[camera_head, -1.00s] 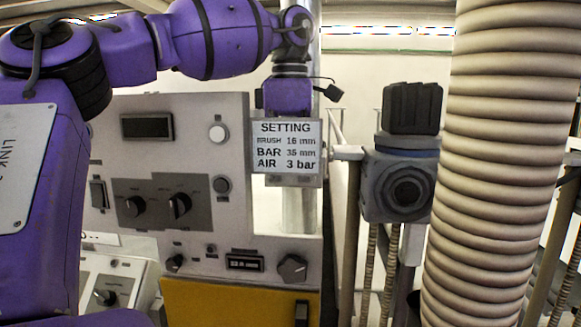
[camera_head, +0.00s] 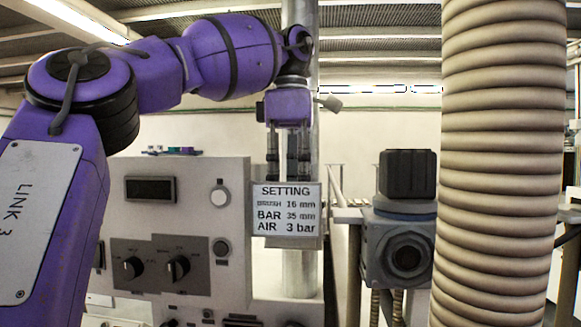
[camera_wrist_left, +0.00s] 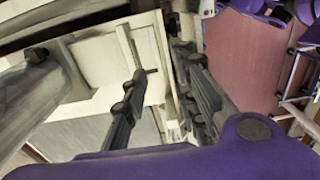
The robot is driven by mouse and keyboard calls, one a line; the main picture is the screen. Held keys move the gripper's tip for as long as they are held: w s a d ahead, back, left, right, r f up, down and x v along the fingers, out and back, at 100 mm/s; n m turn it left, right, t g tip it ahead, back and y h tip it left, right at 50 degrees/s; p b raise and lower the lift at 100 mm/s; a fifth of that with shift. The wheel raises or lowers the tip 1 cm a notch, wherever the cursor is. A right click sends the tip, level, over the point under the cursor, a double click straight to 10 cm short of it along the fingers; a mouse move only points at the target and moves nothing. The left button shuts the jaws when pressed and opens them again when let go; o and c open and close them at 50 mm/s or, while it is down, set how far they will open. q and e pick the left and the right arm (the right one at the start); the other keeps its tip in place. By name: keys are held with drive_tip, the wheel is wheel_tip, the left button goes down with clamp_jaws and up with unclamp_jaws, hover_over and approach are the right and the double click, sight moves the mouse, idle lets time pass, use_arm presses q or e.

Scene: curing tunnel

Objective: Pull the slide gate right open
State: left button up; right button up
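I cannot make out a slide gate for certain in either view. My left gripper (camera_head: 288,172) points down beside the upright metal pipe (camera_head: 299,60) in the head view. Its two fingers are apart, and their lower ends reach the top of the SETTING sign (camera_head: 286,210), which may hide the tips. In the left wrist view the fingers of my left gripper (camera_wrist_left: 160,75) are spread with nothing between them. A clear or shiny tube (camera_wrist_left: 35,95) shows at the left there. My right gripper is in neither view.
A control panel (camera_head: 160,220) with knobs and a display stands at the left. A grey valve-like unit (camera_head: 400,250) is right of the sign. A thick ribbed hose (camera_head: 500,180) rises at the right. A pale wall shows behind.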

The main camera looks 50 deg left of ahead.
use_arm(q)
drive_tip(key=shift+r, duration=1.5)
